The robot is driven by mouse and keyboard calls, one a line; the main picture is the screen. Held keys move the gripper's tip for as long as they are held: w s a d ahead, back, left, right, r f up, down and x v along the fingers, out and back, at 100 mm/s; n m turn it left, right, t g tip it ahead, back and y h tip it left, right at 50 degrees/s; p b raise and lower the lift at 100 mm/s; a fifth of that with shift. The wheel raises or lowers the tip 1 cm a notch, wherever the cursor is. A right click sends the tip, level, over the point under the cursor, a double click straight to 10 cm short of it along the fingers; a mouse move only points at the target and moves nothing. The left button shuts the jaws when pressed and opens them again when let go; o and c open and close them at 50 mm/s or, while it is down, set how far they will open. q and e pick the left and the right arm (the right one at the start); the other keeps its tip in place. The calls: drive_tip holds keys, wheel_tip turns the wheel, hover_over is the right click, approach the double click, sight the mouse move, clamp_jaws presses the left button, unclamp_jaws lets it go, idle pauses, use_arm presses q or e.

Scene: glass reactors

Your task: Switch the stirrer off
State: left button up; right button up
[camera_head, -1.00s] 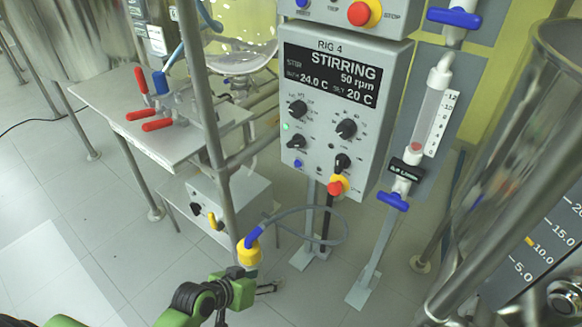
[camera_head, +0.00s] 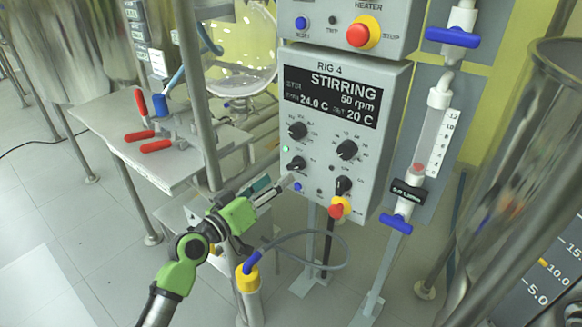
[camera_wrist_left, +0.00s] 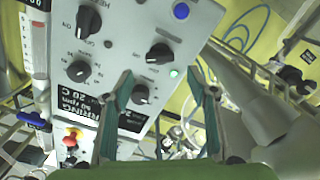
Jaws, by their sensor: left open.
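My left gripper (camera_head: 288,182) is in front of the box's lower left, close to that knob. In the left wrist view my left gripper (camera_wrist_left: 162,78) is open and empty. The knob (camera_wrist_left: 159,53) and the green lamp (camera_wrist_left: 174,73) appear between its fingertips; I cannot tell whether they touch the panel. My right gripper is out of view.
More knobs (camera_head: 346,149) and a red-and-yellow button (camera_head: 338,209) are on the same panel. A second box with a red stop button (camera_head: 359,35) is above. A metal post (camera_head: 197,100) and a yellow-capped cylinder with a cable (camera_head: 248,283) are near my left arm.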

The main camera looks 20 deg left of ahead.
sight(292, 167)
use_arm(q)
drive_tip(key=x, duration=0.7)
drive_tip(key=shift+w+f, duration=0.1)
drive_tip(key=shift+w, duration=0.1)
drive_tip(key=c, duration=1.1)
